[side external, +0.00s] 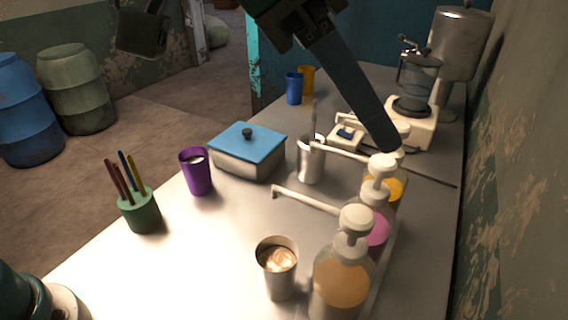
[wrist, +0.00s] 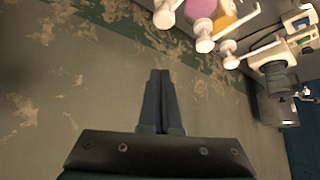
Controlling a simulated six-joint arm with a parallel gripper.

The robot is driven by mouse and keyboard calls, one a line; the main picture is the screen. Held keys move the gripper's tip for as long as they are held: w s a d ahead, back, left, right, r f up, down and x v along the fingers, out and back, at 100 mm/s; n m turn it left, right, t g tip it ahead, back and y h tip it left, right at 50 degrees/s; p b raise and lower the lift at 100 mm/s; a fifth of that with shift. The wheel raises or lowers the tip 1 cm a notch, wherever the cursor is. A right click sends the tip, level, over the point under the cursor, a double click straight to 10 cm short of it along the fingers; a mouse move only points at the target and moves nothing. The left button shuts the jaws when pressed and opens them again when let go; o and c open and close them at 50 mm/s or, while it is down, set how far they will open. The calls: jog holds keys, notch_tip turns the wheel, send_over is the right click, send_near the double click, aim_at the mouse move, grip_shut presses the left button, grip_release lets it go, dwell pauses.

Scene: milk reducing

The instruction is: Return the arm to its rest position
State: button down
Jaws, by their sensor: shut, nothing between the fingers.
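My gripper (side external: 388,146) reaches in from the top of the side view, its long dark fingers angled down to the right. The tips appear just behind the pump bottle heads; whether they touch anything I cannot tell. In the wrist view my gripper (wrist: 160,74) has both fingers pressed together with nothing between them, facing the stained wall (wrist: 60,85). The pump bottles (wrist: 203,12) appear at the top of that view, apart from the fingers.
Pump bottles with orange (side external: 341,282) and pink contents line the counter's right side. A metal cup with a foamy drink (side external: 279,276), a steel pitcher (side external: 310,162), a blue-lidded box (side external: 247,150), a purple cup (side external: 197,174) and a blender (side external: 418,85) stand around.

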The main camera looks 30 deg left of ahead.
jog(key=shift+w, duration=0.1)
jog(key=a+r+n+t+y, duration=0.1)
jog(key=a+n+t+y, duration=0.35)
jog(key=a, duration=1.45)
jog(key=s+a+f+n+g+y, duration=0.1)
jog(key=s+a+f+n, duration=0.2)
jog(key=f, duration=0.4)
jog(key=s+a+f+n+g+y, duration=0.1)
jog(key=s+a+f+n, duration=0.3)
jog(key=s+a+f, duration=0.2)
notch_tip(320, 180, down, 2)
jog(key=shift+s+a+g, duration=0.2)
jog(key=shift+s+g, duration=0.15)
jog(key=shift+s, duration=0.15)
jog(key=shift+n, duration=0.25)
